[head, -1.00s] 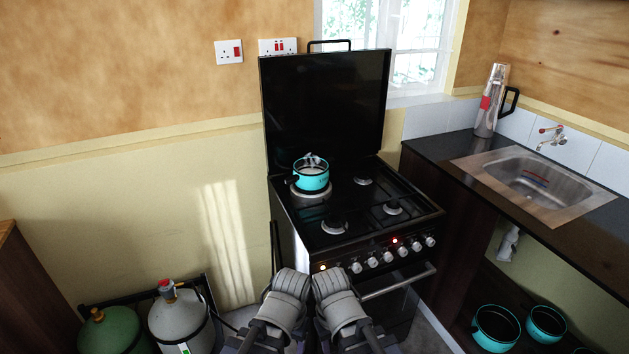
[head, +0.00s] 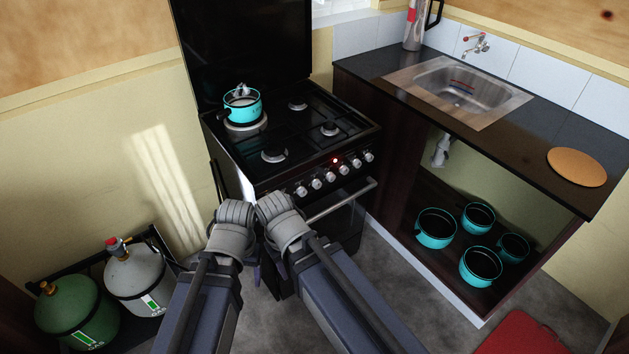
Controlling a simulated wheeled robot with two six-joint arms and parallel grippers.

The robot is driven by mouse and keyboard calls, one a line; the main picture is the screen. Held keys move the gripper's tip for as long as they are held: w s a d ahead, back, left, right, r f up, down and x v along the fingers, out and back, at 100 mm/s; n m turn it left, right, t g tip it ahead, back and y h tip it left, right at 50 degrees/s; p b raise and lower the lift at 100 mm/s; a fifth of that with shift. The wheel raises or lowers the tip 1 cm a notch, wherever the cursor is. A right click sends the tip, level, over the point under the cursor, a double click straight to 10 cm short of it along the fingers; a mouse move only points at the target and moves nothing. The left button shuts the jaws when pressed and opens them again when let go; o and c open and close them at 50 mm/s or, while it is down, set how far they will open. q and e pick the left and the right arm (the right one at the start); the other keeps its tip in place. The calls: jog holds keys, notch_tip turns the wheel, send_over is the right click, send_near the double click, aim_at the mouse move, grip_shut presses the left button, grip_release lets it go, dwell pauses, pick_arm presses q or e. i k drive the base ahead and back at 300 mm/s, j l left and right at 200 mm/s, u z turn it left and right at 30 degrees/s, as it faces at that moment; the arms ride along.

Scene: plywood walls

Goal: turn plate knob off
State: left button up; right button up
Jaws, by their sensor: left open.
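A black stove (head: 295,165) has a row of silver knobs (head: 330,176) along its front panel. Which one is the plate knob I cannot tell. A red light (head: 335,160) glows above the knobs. A turquoise pot (head: 242,106) sits on the round plate (head: 245,127) at the back left of the stove top. My left gripper (head: 252,272) is mostly hidden between my arms, low in front of the stove, open and apart from the knobs. My right gripper is hidden behind my arm.
A green gas bottle (head: 76,318) and a grey one (head: 137,280) stand at the left. The oven handle (head: 342,201) juts out below the knobs. At right are a counter with a sink (head: 460,92) and several turquoise pots (head: 437,228) below.

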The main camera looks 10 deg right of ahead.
aim_at(329, 176)
jog(key=i+l+z, duration=0.1)
jog(key=l+z, duration=0.25)
jog(key=i+l+z, duration=0.1)
jog(key=z, duration=0.25)
jog(key=i+l+z, duration=0.15)
jog(key=z, duration=0.15)
